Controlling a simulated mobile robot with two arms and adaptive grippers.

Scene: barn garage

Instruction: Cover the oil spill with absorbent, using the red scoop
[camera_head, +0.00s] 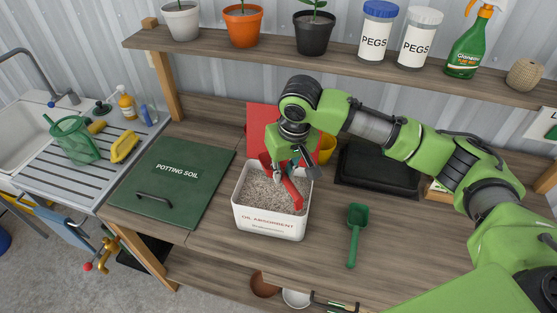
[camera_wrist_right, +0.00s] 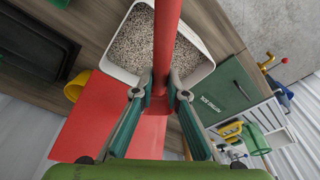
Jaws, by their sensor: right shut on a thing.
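My right gripper (camera_head: 290,174) is shut on the red scoop (camera_head: 292,192) and holds it over the white oil absorbent bin (camera_head: 270,227). In the right wrist view the gripper (camera_wrist_right: 160,96) has its fingers on either side of the red scoop (camera_wrist_right: 167,42), which reaches out across the bin (camera_wrist_right: 190,78). Grey-brown granules (camera_head: 262,187) fill much of the bin. I cannot tell whether the scoop touches them or carries any. No oil spill shows in these views. My left gripper is not in view.
A green scoop (camera_head: 355,232) lies right of the bin. The green potting soil lid (camera_head: 184,190) is at left. A red panel (camera_head: 260,120), a yellow pot (camera_head: 328,150) and a black tray (camera_head: 375,172) are behind. A shelf (camera_head: 330,50) with pots and jars runs above.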

